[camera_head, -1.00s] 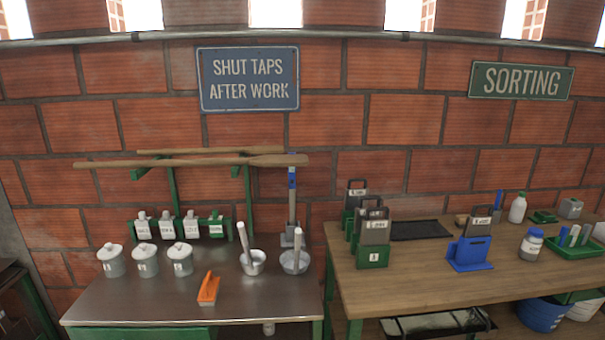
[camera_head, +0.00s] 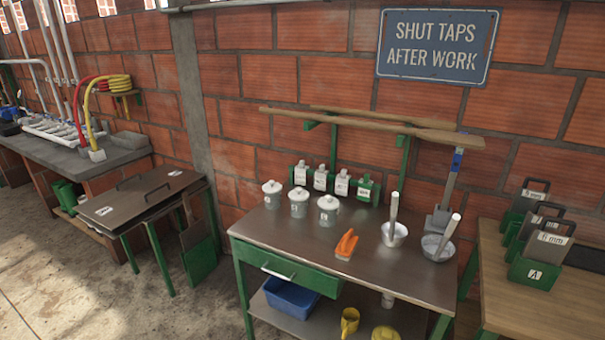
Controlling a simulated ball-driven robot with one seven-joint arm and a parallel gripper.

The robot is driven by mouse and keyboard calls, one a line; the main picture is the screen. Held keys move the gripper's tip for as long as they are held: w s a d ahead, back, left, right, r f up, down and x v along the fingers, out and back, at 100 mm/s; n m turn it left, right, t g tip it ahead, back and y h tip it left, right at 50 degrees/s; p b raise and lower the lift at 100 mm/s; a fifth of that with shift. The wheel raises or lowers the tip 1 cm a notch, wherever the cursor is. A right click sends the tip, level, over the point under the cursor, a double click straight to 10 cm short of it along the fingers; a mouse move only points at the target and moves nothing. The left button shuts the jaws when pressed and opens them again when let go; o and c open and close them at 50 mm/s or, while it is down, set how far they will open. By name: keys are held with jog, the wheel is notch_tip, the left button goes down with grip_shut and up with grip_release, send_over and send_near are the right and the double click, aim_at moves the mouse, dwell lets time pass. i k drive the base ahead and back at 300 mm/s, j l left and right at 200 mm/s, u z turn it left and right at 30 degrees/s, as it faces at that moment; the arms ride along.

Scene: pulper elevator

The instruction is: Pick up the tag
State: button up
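Several pale, label-like pieces with dark lettering stand in a row at the back of the metal table (camera_head: 290,228), the leftmost being a pale tag-like piece (camera_head: 300,174). They sit against a green holder (camera_head: 366,190); the lettering is too small to read, and I cannot tell which piece, if any, is the tag. My gripper is not in view.
A wooden table (camera_head: 520,302) is at right, a low dark-topped table (camera_head: 140,196) at left. Concrete floor (camera_head: 90,285) is open at front left.

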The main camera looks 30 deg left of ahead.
aim_at(300, 170)
jog(key=i+j, duration=0.15)
jog(key=j, duration=0.25)
jog(key=i+j, duration=0.15)
jog(key=j, duration=0.2)
jog(key=i+j, duration=0.15)
jog(key=j, duration=0.25)
jog(key=i+j, duration=0.15)
jog(key=j, duration=0.2)
jog(key=i+j+u, duration=0.1)
jog(key=j, duration=0.3)
jog(key=i+j, duration=0.2)
jog(key=j, duration=0.15)
